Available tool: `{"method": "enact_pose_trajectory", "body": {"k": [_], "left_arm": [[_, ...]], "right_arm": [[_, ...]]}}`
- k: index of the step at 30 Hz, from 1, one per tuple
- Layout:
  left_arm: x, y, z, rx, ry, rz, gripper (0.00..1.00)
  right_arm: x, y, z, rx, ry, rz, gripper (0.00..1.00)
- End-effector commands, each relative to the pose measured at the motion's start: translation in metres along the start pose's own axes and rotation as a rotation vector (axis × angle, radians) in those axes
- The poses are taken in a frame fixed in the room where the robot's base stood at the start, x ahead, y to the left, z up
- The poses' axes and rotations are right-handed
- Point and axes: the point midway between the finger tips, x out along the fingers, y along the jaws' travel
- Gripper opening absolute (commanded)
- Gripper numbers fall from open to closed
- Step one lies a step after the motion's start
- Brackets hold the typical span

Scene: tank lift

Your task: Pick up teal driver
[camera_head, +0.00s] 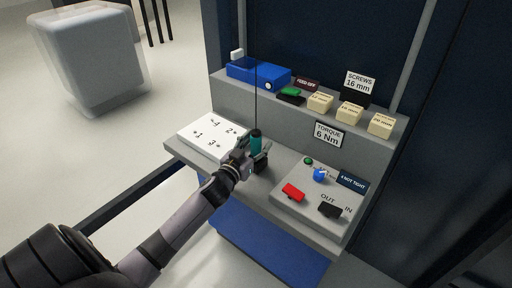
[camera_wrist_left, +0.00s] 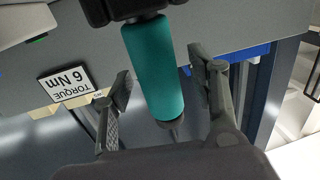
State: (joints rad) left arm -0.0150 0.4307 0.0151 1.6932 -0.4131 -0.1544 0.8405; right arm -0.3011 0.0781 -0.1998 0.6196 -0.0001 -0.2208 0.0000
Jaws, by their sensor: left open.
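The teal driver (camera_head: 255,143) hangs upright from a thin dark cord over the workbench, with a dark cap at its top. My left gripper (camera_head: 250,162) is at the driver, low on its handle. In the left wrist view the teal handle (camera_wrist_left: 154,68) lies between the two open fingers (camera_wrist_left: 160,90). A gap shows on each side of the handle, so the fingers are apart from it. My right gripper is not in view.
A white sheet with marked holes (camera_head: 207,136) lies left of the driver. A control panel (camera_head: 316,212) with red, black and blue controls is to the right. Behind are a shelf (camera_head: 228,88) with a blue box (camera_head: 258,74), cream screw boxes (camera_head: 349,112) and a torque sign (camera_head: 328,135).

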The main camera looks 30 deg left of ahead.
Motion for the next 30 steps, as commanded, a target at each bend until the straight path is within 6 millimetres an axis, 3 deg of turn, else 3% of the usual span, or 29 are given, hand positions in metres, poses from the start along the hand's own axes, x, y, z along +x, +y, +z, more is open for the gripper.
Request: {"method": "enact_pose_trajectory", "body": {"k": [4,27,30], "left_arm": [[-0.0003,-0.0001,0.0002,0.000,0.000,0.000,0.52],[-0.0006,-0.0001,0.0002,0.000,0.000,0.000,0.01],[-0.0003,0.0000,-0.0014,0.000,0.003,0.001,0.00]], "right_arm": [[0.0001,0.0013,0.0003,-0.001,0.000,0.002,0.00],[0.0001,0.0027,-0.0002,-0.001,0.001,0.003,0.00],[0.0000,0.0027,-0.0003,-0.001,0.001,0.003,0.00]]}}
